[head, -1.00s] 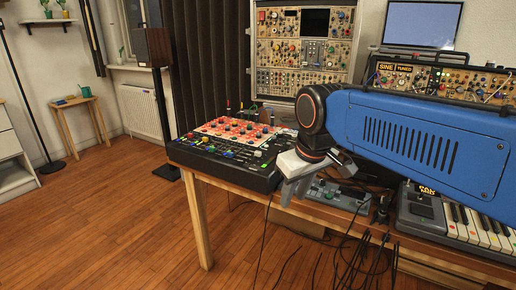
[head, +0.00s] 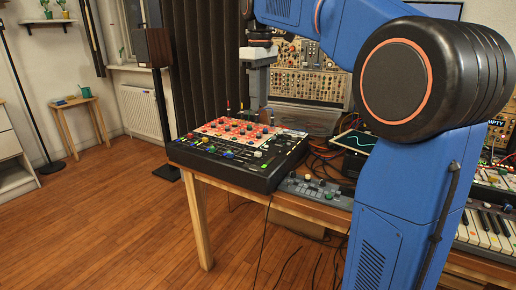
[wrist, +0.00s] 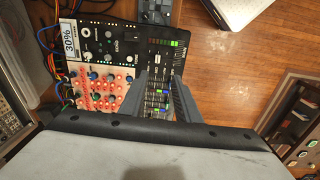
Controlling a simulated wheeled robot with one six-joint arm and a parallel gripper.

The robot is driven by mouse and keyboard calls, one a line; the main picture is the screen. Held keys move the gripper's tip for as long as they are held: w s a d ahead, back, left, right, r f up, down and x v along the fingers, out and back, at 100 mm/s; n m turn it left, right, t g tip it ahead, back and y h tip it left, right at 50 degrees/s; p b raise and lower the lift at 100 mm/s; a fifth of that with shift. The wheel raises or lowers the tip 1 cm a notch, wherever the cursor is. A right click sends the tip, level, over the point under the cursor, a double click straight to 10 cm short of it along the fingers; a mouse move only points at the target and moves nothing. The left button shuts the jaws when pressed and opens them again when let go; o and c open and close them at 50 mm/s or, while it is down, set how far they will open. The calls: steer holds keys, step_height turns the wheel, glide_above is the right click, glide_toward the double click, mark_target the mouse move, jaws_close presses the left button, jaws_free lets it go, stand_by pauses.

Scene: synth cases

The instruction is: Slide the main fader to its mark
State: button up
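The black mixer (head: 245,172) lies on the left end of the wooden table in the head view. It also shows in the wrist view (wrist: 158,60), with a row of faders and a green level meter. A pale cap (head: 257,154) near the mixer's right side looks like the main fader; its mark is too small to make out. My gripper (head: 258,106) points down above the mixer's back part, apart from the pale cap. In the wrist view my gripper (wrist: 159,78) has its two grey fingers spread, with nothing held between them. The fingers hide part of the fader rows.
An orange-red knob panel (head: 236,130) sits behind the faders. A small grey device (head: 315,190) is right of the mixer, with a tilted screen (head: 356,141) and cables behind. A modular rack (head: 308,78) stands at the back. A keyboard (head: 487,228) is at right.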

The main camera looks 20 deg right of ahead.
mark_target(258, 155)
steer(key=f, duration=1.1)
steer(key=w+f, duration=0.1)
steer(key=f, duration=0.5)
steer(key=shift+w, duration=0.1)
steer(key=shift+c, duration=0.3)
jaws_close()
